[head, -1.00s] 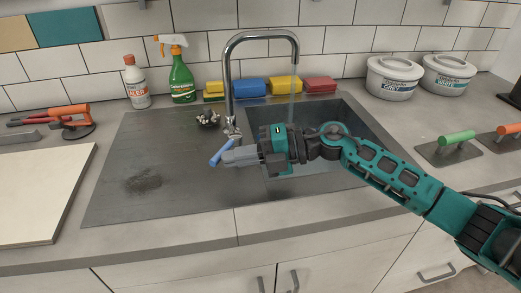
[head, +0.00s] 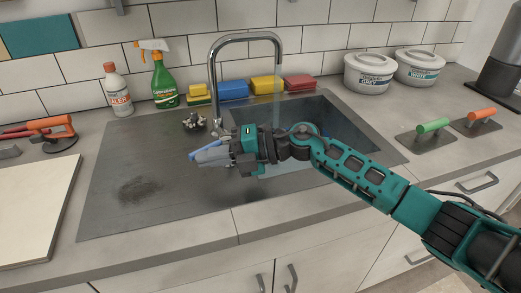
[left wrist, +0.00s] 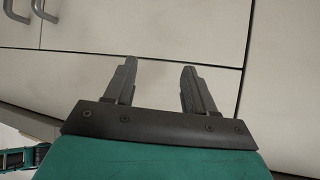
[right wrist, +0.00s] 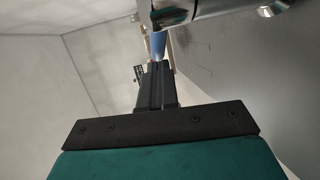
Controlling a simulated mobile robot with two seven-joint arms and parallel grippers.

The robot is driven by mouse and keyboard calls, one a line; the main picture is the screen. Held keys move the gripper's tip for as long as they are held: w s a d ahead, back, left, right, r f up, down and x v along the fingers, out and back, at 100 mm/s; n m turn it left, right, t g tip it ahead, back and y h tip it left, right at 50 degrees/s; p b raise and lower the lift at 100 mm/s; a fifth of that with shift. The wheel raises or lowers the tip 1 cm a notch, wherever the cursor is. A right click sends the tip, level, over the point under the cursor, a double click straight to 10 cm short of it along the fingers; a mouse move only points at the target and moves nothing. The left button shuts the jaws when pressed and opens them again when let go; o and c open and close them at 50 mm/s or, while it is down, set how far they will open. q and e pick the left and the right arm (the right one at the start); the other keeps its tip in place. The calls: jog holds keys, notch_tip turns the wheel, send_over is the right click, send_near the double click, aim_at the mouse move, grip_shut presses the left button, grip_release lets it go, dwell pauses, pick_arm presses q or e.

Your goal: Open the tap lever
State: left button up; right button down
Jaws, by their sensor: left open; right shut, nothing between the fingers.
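The chrome tap (head: 213,85) stands at the back edge of the sink, its spout arching right over the basin. Its blue lever (head: 203,148) sticks out low to the left and front, partly hidden behind my right gripper. A pale, see-through stream (head: 277,84) hangs below the spout. My right gripper (head: 203,157) is shut and empty, its fingertips right beside the lever. In the right wrist view the blue lever (right wrist: 158,46) shows just beyond the fingertips; I cannot tell whether they touch. My left gripper (left wrist: 153,78) is open and empty, facing the cabinet fronts.
Several sponges (head: 233,90) lie behind the tap. A white bottle (head: 118,92) and a green spray bottle (head: 164,83) stand at the back left. A dark scourer (head: 194,122) sits left of the tap. The drainboard (head: 125,160) is mostly clear. White jars (head: 368,74) stand at the right.

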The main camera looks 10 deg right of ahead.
pick_arm(q)
jog(key=shift+d+f, duration=0.15)
pick_arm(e)
jog(key=shift+w+a, duration=0.2)
jog(key=shift+a, duration=0.15)
dwell(0.4)
